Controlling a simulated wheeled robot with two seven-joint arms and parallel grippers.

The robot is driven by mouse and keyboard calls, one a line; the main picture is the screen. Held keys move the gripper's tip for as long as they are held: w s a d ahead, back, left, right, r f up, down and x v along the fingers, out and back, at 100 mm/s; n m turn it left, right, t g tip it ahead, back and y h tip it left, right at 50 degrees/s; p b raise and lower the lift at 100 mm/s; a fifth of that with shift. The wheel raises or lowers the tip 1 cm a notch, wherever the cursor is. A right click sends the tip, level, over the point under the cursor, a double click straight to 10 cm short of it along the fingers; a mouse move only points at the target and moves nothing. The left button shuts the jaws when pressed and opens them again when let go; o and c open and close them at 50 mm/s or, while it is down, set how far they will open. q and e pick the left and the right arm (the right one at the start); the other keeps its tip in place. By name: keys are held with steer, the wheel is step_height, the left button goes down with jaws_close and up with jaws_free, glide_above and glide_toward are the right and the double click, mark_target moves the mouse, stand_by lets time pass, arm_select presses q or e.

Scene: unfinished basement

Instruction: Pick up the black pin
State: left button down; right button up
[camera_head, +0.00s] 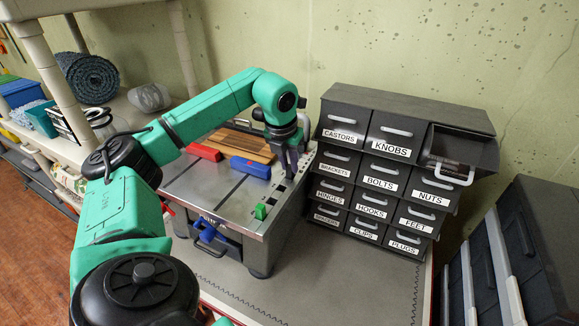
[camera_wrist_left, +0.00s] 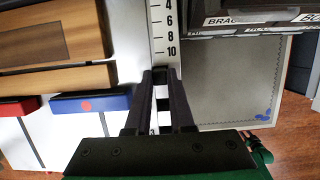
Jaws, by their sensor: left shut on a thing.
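My left gripper (camera_head: 290,166) is at the right edge of the metal work surface (camera_head: 215,190), over the strip with holes and printed numbers. In the left wrist view its two dark fingers (camera_wrist_left: 160,80) are close together. A small dark piece, the black pin (camera_wrist_left: 160,75), shows between the fingertips, mostly hidden by them. In the head view the pin is too small and dark to make out beside the fingers. I cannot tell whether the pin is clear of the strip. My right gripper is not in view.
A grey drawer cabinet (camera_head: 372,212) stands close to the right of the gripper, its top right drawer (camera_head: 455,155) pulled out. A red block (camera_head: 204,151), a blue block (camera_head: 250,167), a wooden board (camera_head: 240,145) and a green piece (camera_head: 260,212) are on the work surface.

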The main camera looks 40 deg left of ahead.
arm_select(q)
step_height(320, 180, up, 11)
step_height(320, 180, up, 9)
steer(key=p, duration=0.6)
glide_above(289, 167)
